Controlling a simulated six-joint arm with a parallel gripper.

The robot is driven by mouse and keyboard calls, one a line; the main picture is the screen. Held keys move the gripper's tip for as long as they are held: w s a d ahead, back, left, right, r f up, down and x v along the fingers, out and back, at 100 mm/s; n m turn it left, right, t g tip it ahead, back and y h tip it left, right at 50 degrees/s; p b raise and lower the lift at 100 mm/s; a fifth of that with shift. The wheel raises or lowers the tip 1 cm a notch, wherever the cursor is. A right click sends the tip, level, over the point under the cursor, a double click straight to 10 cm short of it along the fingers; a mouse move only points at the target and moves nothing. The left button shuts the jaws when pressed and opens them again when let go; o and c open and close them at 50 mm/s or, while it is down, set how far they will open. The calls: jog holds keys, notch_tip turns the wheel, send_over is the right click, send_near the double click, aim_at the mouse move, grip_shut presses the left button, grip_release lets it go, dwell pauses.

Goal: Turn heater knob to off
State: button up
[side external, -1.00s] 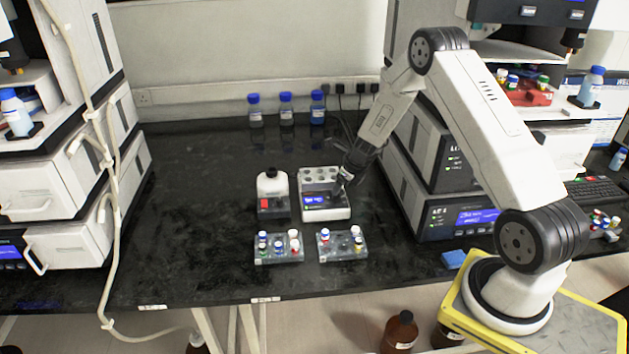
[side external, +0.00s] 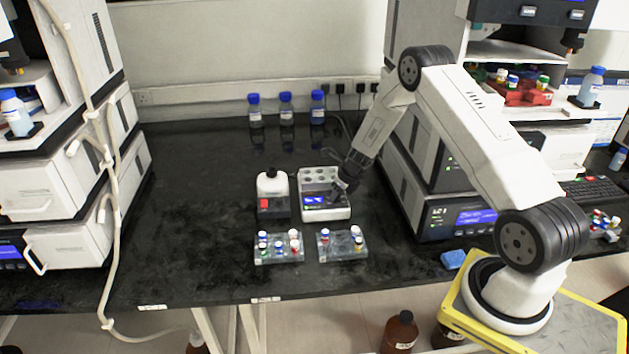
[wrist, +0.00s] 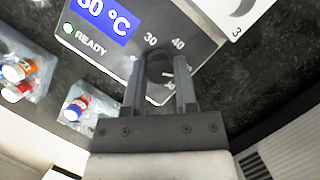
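The heater block (side external: 333,213) is a white box with a row of holes at its back and a dark front panel. In the wrist view its panel (wrist: 195,35) shows a blue display ending in "0 °C", a green light by "READY", and a dial with 30 and 40 marked. The dark round heater knob (wrist: 160,66) sits on that dial. My gripper (wrist: 160,85) has its fingers apart, one on each side of the knob. I cannot tell whether they touch it. In the side view my gripper (side external: 341,190) is over the panel's right part and hides the knob.
Two clear vial racks (side external: 278,254) (side external: 343,250) stand in front. Blue-capped bottles (side external: 286,108) line the back wall. A stacked instrument (side external: 440,205) stands close right. Left bench is clear.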

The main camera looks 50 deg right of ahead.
grip_shut()
